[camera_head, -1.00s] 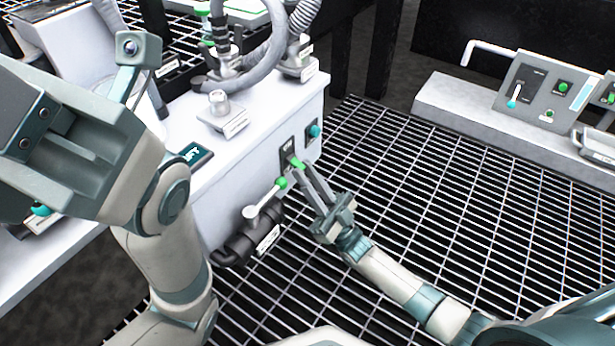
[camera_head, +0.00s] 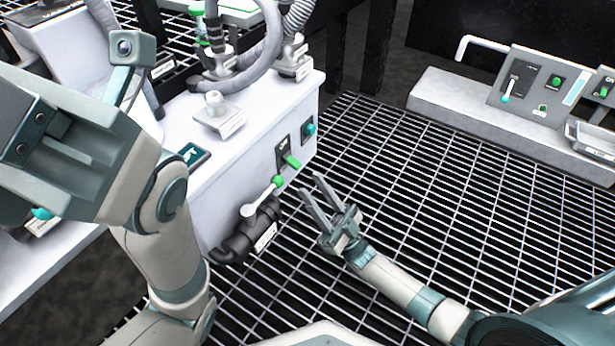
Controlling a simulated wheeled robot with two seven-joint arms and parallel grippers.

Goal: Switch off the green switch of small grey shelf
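The green switch (camera_head: 291,161) sticks out from a dark plate on the end face of a pale grey-white shelf unit (camera_head: 225,205). Its green handle tilts downward and to the right. My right gripper (camera_head: 311,184) is open, with its two grey fingers apart and nothing between them. It is just below and right of the switch, and a gap shows between the fingertips and the handle. My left arm (camera_head: 165,230) fills the left side, and its fingers do not show.
A lever with a green grip (camera_head: 278,181) on black pipework (camera_head: 245,238) sits left of my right gripper. A teal knob (camera_head: 309,129) is above the switch. A grey ledge with control panels (camera_head: 530,85) stands right. The grating floor (camera_head: 450,200) is open.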

